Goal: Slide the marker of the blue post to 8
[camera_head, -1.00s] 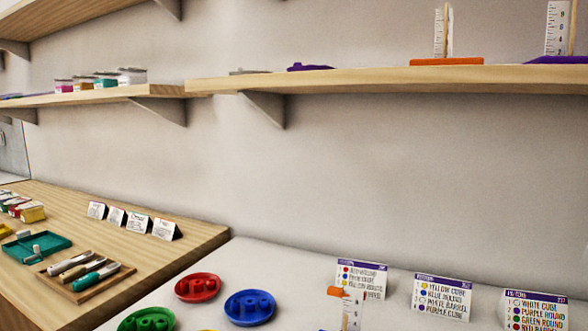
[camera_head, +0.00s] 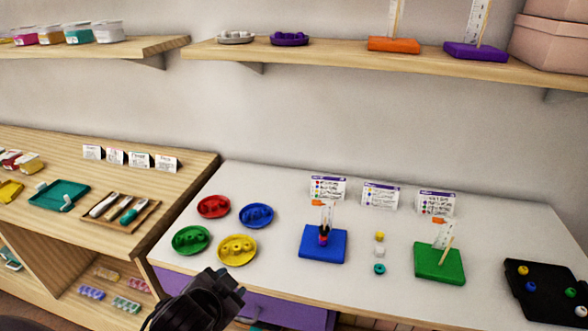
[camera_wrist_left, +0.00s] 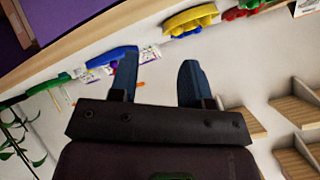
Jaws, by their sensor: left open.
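The blue post stands on a square blue base (camera_head: 323,246) on the white table. Dark and red beads are on its rod, with a pale scale behind. An orange marker (camera_head: 317,202) sits near the top of the scale; its exact number is too small to read. My left gripper (camera_head: 238,286) is at the table's front edge, left of and nearer than the blue post, touching nothing. In the left wrist view its two fingers (camera_wrist_left: 158,80) are apart with nothing between them. The blue base also shows beyond them (camera_wrist_left: 108,55). My right gripper is not in view.
A green post base (camera_head: 439,264) stands to the right, with loose beads (camera_head: 379,252) between the posts. Round dishes, including a yellow one (camera_head: 237,249), lie left of the blue post. Cards (camera_head: 380,195) stand behind. A black tray (camera_head: 540,308) holds beads at right.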

